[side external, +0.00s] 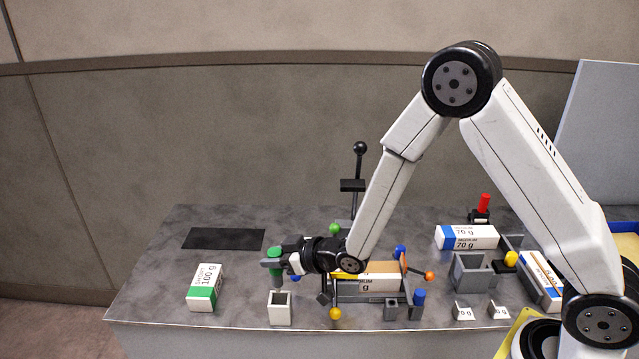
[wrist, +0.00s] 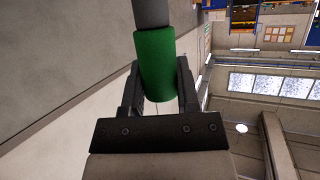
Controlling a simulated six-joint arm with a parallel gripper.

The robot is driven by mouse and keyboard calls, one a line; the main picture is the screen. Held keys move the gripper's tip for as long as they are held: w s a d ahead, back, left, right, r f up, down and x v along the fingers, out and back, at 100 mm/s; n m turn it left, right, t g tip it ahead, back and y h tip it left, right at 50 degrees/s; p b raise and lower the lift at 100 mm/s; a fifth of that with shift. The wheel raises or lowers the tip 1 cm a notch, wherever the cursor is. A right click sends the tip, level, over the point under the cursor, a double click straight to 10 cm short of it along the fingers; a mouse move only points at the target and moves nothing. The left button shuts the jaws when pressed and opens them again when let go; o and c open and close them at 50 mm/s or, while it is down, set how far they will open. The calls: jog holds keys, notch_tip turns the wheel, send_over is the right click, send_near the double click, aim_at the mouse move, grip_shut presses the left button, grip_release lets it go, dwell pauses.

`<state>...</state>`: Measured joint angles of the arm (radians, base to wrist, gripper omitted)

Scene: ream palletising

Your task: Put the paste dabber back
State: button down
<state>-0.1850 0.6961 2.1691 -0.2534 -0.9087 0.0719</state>
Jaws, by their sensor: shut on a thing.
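The paste dabber, with a green handle (side external: 275,279), hangs roughly upright at the left end of my arm. In the wrist view the green handle (wrist: 156,60) is between my fingers, with a grey part running on from it. My gripper (side external: 273,264) is shut on it, reaching sideways to the left. A white open-topped square holder (side external: 280,312) stands on the table just below the dabber. The dabber's lower end appears above or behind the holder's rim; I cannot tell the exact gap.
A green-banded 100 g ream (side external: 205,288) lies to the left, a black mat (side external: 223,239) behind. A fixture with a ream (side external: 372,283), colored knobs and an upright black lever (side external: 359,165) stands right of my gripper. A grey bin (side external: 470,275) and blue-banded reams (side external: 466,238) are further right.

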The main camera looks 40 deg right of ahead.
aim_at(282, 284)
jog(key=shift+f, duration=1.9)
jog(key=shift+f, duration=2.05)
jog(key=shift+f, duration=0.15)
jog(key=shift+c, duration=1.7)
grip_release()
